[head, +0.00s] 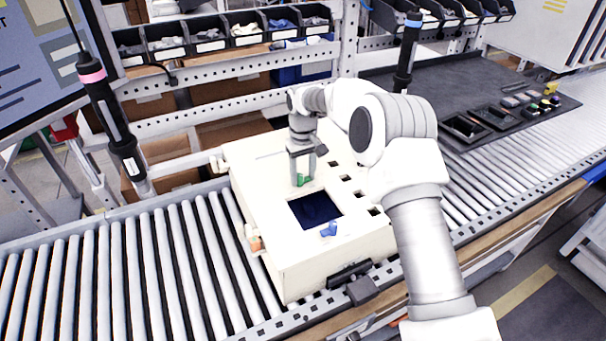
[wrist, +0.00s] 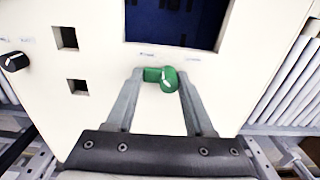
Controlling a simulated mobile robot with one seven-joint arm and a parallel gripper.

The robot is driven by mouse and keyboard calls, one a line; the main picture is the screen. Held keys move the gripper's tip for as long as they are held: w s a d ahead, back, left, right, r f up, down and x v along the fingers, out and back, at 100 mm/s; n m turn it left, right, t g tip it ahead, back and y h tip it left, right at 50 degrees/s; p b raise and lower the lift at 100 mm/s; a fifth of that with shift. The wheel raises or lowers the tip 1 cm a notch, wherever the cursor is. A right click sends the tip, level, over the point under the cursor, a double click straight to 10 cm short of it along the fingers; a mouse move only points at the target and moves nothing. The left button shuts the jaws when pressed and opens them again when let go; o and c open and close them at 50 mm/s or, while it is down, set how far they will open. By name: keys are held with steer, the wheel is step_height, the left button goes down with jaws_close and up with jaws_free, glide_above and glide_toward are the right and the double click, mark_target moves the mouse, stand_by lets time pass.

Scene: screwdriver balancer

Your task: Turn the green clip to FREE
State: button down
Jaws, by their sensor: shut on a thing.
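The green clip (wrist: 167,79) sits on the cream panel at the edge of the dark blue opening, with a small pale mark on its rounded part. In the head view the green clip (head: 303,180) shows at the far edge of the opening. My gripper (wrist: 162,76) reaches down to the panel with a finger on each side of the clip and is shut on it. In the head view my gripper (head: 301,172) points straight down. Printed labels beside the clip are too small to read. A blue clip (head: 328,230) sits at the opening's near edge.
The cream box (head: 335,255) stands on the roller conveyor (head: 130,265). Its panel has several small square holes and a black knob (wrist: 15,61). Two hanging screwdrivers flank the box, at left (head: 115,125) and at right (head: 407,55). Bins line the back.

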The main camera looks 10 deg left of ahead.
mark_target(303, 179)
steer(key=shift+r, duration=0.1)
steer(key=shift+c, duration=1.4)
jaws_free()
step_height(303, 179, up, 17)
steer(key=shift+r, duration=0.2)
